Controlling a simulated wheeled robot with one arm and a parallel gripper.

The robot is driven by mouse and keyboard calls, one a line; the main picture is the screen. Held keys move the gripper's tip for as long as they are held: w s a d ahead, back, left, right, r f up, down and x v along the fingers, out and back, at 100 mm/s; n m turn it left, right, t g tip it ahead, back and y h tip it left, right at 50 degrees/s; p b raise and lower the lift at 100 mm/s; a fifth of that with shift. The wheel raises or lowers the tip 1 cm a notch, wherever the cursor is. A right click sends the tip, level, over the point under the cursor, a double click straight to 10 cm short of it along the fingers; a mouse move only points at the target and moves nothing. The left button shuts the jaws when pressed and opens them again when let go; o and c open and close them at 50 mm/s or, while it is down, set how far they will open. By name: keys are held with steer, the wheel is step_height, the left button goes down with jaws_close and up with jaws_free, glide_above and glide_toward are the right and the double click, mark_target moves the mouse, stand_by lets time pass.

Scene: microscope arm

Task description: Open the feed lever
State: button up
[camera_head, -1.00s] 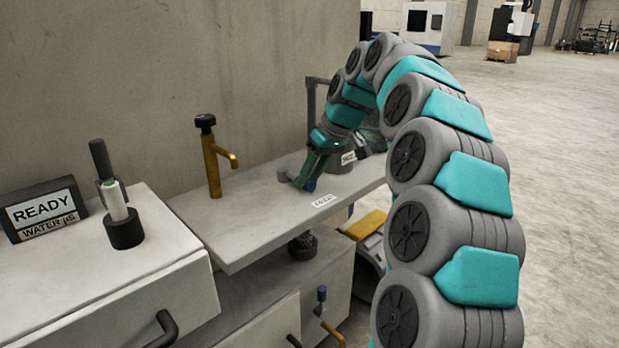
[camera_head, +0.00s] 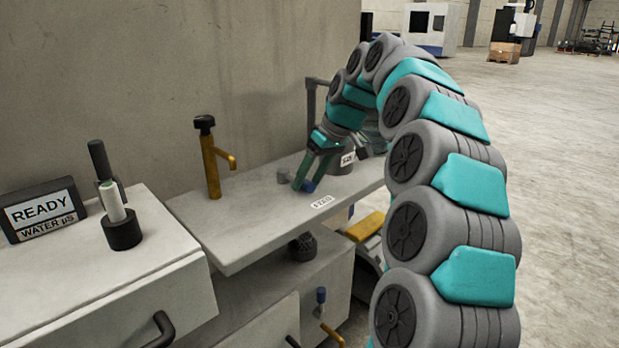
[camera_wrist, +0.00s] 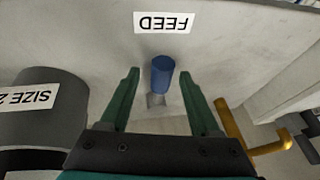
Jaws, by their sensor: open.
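The feed lever shows as a blue knob (camera_wrist: 163,75) on a grey base in the wrist view, beside the FEED label (camera_wrist: 165,22). In the head view the blue knob (camera_head: 308,187) sits on the grey counter by the label (camera_head: 322,201). My gripper (camera_wrist: 162,80) is open, with its green fingers on both sides of the blue knob and a gap on each side. In the head view my gripper (camera_head: 304,180) is low over the counter at the lever, and my arm hides part of that area.
A yellow tap (camera_head: 212,160) stands left on the counter (camera_head: 240,225) and shows at right in the wrist view (camera_wrist: 240,130). A dark cylinder labelled SIZE (camera_wrist: 40,110) is close on the other side. A READY sign (camera_head: 42,208) stands far left. The wall is behind.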

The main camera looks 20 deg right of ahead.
steer(key=shift+r, duration=0.1)
steer(key=v, duration=0.7)
steer(key=shift+r, duration=0.3)
steer(key=shift+d, duration=0.1)
steer(key=shift+g, duration=0.7)
steer(key=s+a+f, duration=0.1)
steer(key=s+a, duration=0.1)
steer(key=s+a+f, duration=0.1)
steer(key=s+a, duration=0.1)
steer(key=s, duration=0.1)
steer(key=s+a+f, duration=0.1)
steer(key=s+a, duration=0.1)
steer(key=s, duration=0.1)
steer(key=s+f+m+g+h, duration=0.1)
steer(key=s+f, duration=0.6)
steer(key=s, duration=0.4)
steer(key=s+f+m+g+h, duration=0.1)
steer(key=s+f+m, duration=0.1)
steer(key=s+f, duration=0.5)
steer(key=s+f+m+g+h, duration=0.1)
steer(key=s+f, duration=0.6)
steer(key=s, duration=0.8)
steer(key=shift+s+a+f+m+h, duration=0.15)
steer(key=shift+a+m+h, duration=0.15)
steer(key=shift+m+h, duration=0.3)
